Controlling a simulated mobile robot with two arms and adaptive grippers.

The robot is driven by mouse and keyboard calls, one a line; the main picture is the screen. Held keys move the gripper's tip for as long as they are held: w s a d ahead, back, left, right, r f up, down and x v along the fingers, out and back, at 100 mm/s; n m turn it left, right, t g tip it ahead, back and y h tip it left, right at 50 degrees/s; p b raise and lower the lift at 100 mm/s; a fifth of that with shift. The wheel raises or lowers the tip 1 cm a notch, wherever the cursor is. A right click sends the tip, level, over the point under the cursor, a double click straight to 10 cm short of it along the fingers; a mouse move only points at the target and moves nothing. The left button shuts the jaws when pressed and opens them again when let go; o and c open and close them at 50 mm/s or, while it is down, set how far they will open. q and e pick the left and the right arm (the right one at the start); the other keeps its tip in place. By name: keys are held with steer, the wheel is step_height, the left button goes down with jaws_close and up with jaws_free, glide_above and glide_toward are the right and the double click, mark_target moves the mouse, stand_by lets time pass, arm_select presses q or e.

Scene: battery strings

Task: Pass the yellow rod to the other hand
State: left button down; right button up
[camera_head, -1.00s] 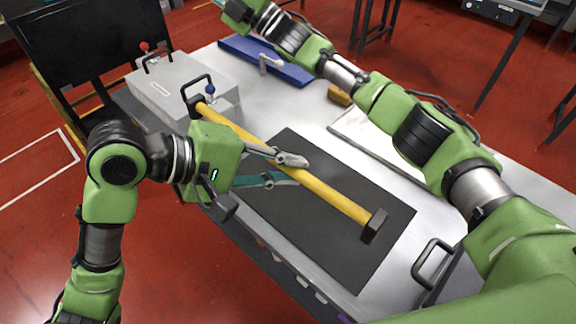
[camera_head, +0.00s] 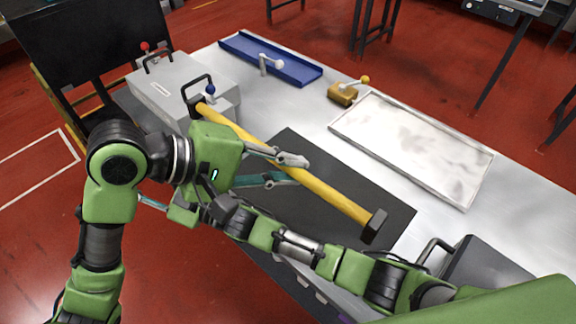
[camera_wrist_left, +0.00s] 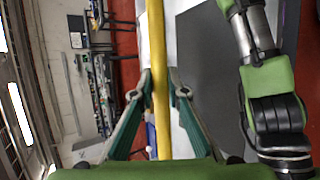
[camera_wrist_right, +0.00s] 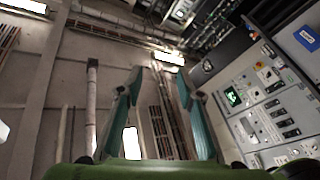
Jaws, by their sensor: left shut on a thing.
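The yellow rod (camera_head: 335,199) has black blocks at both ends and slants over the table from upper left to lower right in the head view. My left gripper (camera_head: 290,171) is shut on its middle. In the left wrist view the rod (camera_wrist_left: 157,50) runs between the two fingers (camera_wrist_left: 160,85). My right gripper (camera_head: 160,205) is below and left of the left gripper in the head view, partly hidden, with a teal finger pointing left. In the right wrist view its fingers (camera_wrist_right: 158,80) are apart with nothing between them, facing walls and ceiling.
A dark mat (camera_head: 350,255) lies under the rod. A grey box (camera_head: 165,92) with handles stands at the rod's far end. A blue tray (camera_head: 240,47), a brown block with a yellow-knobbed lever (camera_head: 342,95) and a pale tray (camera_head: 440,178) lie along the far side.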

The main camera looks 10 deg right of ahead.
steer(key=s+d+f+m+h, duration=0.1)
steer(key=s+d+f+h, duration=0.1)
steer(key=f, duration=0.6)
steer(key=s+d+f+m+h, duration=0.2)
steer(key=f+h, duration=0.1)
steer(key=f, duration=0.5)
steer(key=s+d+f+m+h, duration=0.1)
steer(key=s+d+f+h, duration=0.1)
steer(key=f, duration=0.7)
steer(key=s+d+f+m+g+h, duration=0.1)
steer(key=s+d+f+h, duration=0.3)
steer(key=f, duration=0.5)
steer(key=s+d+f+m+g+h, duration=0.1)
steer(key=s+d+f+m, duration=0.15)
steer(key=d+f, duration=0.5)
steer(key=s+d+f+m+g+h, duration=0.2)
steer(key=s+d+f, duration=0.5)
steer(key=d+f, duration=0.15)
steer(key=s+d+f+m+g+h, duration=0.1)
steer(key=s+d+f+m+h, duration=0.1)
steer(key=s+d+f, duration=0.6)
steer(key=s+d+f+m+g+h, duration=0.1)
steer(key=s+d+f+m, duration=0.1)
steer(key=s+d, duration=0.5)
steer(key=s+d+f+m+g+h, duration=0.1)
steer(key=s+d+m+g, duration=0.1)
steer(key=s+d, duration=0.5)
steer(key=shift+s+d+f+g+h, duration=0.3)
steer(key=shift+s+d+f+h, duration=0.1)
steer(key=shift+s, duration=0.55)
